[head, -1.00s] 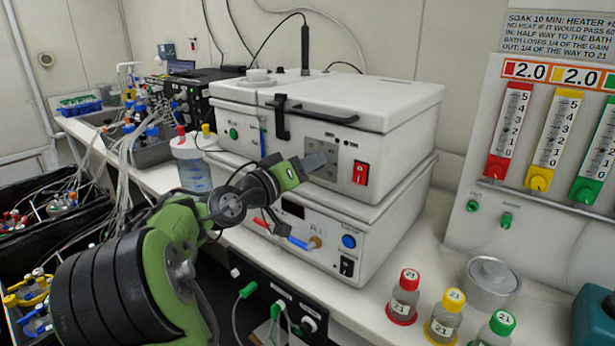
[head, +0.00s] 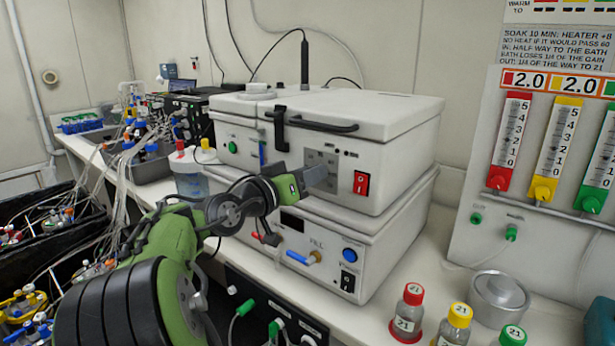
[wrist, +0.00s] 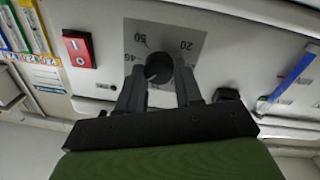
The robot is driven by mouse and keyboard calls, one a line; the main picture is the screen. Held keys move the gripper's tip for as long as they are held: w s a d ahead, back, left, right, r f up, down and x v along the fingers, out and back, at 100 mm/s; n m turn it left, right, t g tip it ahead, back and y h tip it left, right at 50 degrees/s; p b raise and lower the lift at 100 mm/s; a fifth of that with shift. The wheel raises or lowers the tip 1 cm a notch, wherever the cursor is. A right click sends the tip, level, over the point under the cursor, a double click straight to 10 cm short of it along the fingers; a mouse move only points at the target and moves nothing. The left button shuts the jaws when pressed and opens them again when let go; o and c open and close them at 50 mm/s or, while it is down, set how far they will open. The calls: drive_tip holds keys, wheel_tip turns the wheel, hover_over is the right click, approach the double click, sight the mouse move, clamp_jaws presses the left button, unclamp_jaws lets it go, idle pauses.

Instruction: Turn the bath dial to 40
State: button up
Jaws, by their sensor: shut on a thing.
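In the head view my gripper (head: 314,176) reaches the plate on the front of the upper white bath unit (head: 385,150) and hides the dial. A pale pointer mark on the knob is too small to read surely.
A red power switch (head: 361,183) sits right of the dial plate. The lower white unit (head: 325,258) has blue and red taps. Capped bottles (head: 408,315) and a metal pot (head: 498,295) stand on the bench at right. A wall panel with coloured scales (head: 510,142) is behind.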

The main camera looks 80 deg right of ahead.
drive_tip(key=o, duration=1)
drive_tip(key=shift+o, duration=0.2)
drive_tip(key=p+v, duration=0.3)
drive_tip(key=v, duration=1.2)
drive_tip(key=shift+w+a, duration=0.25)
drive_tip(key=shift+a, duration=0.1)
drive_tip(key=shift+f, duration=0.1)
